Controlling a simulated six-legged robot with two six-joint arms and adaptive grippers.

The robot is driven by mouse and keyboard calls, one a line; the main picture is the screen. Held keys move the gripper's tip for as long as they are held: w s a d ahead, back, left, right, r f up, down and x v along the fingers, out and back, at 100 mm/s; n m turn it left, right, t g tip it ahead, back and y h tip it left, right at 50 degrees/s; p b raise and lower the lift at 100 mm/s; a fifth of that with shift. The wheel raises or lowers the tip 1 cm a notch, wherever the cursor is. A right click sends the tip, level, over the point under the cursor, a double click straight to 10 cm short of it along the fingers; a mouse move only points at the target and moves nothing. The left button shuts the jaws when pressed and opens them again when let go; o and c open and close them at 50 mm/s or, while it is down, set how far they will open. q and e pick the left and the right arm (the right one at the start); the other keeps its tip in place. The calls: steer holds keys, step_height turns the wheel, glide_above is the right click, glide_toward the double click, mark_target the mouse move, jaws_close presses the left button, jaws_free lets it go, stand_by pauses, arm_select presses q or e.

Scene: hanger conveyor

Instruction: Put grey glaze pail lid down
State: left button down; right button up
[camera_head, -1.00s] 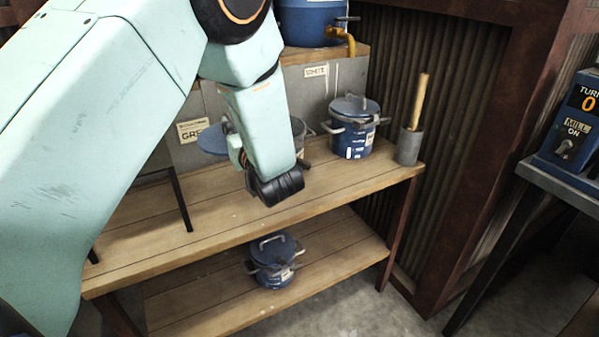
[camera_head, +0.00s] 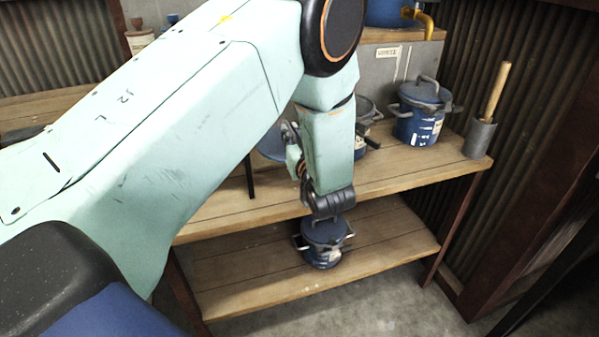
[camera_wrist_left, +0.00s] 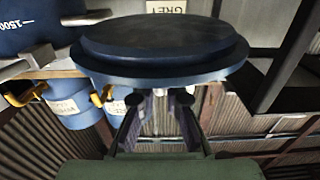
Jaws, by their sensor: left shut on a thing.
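My left gripper (camera_head: 291,140) is shut on a round dark blue lid, mostly hidden behind my arm in the head view, where only part of the lid (camera_head: 271,146) shows. In the left wrist view the lid (camera_wrist_left: 160,48) lies broad and nearly flat above the gripper's fingers (camera_wrist_left: 160,105), held from its underside as pictured. An open blue pail (camera_head: 367,108) stands on the upper shelf just right of my arm, partly hidden by it. A label reading GREY (camera_wrist_left: 166,6) shows behind the lid. My right gripper is not in view.
A lidded blue pail (camera_head: 421,112) and a grey holder with a wooden stick (camera_head: 480,138) stand at the right of the upper shelf (camera_head: 410,165). Another lidded pail (camera_head: 325,243) sits on the lower shelf (camera_head: 250,280). Bare planks show at the upper shelf's front.

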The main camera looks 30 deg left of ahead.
arm_select(q)
step_height(320, 180, down, 5)
steer(key=shift+d+f+b, duration=0.1)
steer(key=shift+f+b, duration=0.1)
steer(key=shift+b, duration=0.55)
steer(key=shift+f, duration=0.55)
step_height(320, 180, down, 4)
steer(key=shift+s+r+b, duration=0.1)
steer(key=shift+r+b, duration=0.1)
steer(key=shift+b, duration=0.6)
steer(key=shift+f, duration=0.15)
steer(key=c, duration=1.5)
jaws_free()
steer(key=shift+f, duration=0.1)
steer(key=shift+o, duration=0.4)
